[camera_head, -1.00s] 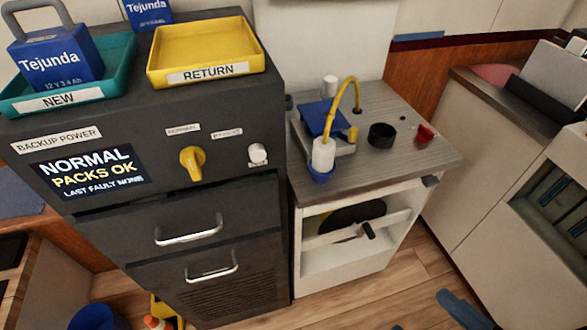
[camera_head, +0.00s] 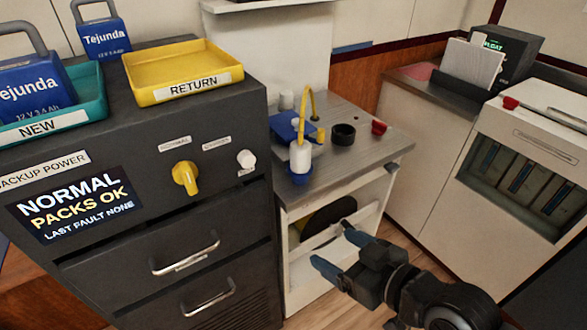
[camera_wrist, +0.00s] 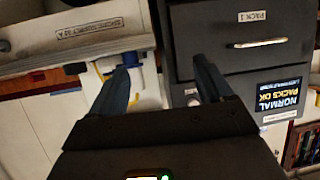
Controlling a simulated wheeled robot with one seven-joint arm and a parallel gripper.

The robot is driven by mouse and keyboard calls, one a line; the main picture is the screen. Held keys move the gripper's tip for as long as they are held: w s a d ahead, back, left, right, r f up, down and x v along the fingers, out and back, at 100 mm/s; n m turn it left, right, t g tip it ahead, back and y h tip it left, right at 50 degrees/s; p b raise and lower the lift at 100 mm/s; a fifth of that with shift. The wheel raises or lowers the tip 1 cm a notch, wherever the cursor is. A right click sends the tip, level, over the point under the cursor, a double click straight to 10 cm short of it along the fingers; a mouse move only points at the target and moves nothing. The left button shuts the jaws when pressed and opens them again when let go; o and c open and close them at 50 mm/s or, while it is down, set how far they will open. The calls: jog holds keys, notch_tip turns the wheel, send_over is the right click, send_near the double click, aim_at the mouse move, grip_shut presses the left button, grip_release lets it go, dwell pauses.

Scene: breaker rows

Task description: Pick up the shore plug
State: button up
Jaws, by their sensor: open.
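The shore plug (camera_head: 300,158) looks like a white cylinder with a blue lower end. A yellow cable arches from its top. It stands upright at the front edge of the small grey counter, in front of a blue block. My gripper (camera_head: 335,250) is open and empty, in front of the white cabinet, below and to the right of the plug, apart from it. In the wrist view my gripper's fingers (camera_wrist: 165,68) are spread. A blue-and-white piece that looks like the plug (camera_wrist: 132,59) shows by the left finger, partly hidden.
The dark backup power cabinet (camera_head: 130,245) stands left of the plug, with a yellow RETURN tray (camera_head: 190,88) and a teal NEW tray (camera_head: 90,100) on top. The grey counter (camera_head: 355,165) also holds a black ring (camera_head: 343,134) and a red piece (camera_head: 379,127).

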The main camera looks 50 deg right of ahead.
aim_at(295, 149)
jog(key=w+d+r+b, duration=0.1)
jog(key=w+d+r, duration=0.1)
jog(key=w+d, duration=0.2)
jog(key=w+d+r+n+y+b, duration=0.1)
jog(key=w+d+r, duration=0.1)
jog(key=w+d, duration=0.2)
jog(key=w+d+r+y+b, duration=0.1)
jog(key=w+d+r, duration=0.2)
jog(key=w, duration=0.4)
jog(key=shift+d+n, duration=0.4)
jog(key=shift+d, duration=0.25)
jog(key=shift+p+x, duration=0.45)
jog(key=shift+x, duration=3.35)
jog(key=shift+d+r, duration=0.1)
jog(key=shift+d, duration=0.1)
jog(key=shift+c, duration=0.5)
jog(key=c, duration=1.2)
jog(key=shift+c, duration=0.4)
jog(key=shift+r, duration=0.15)
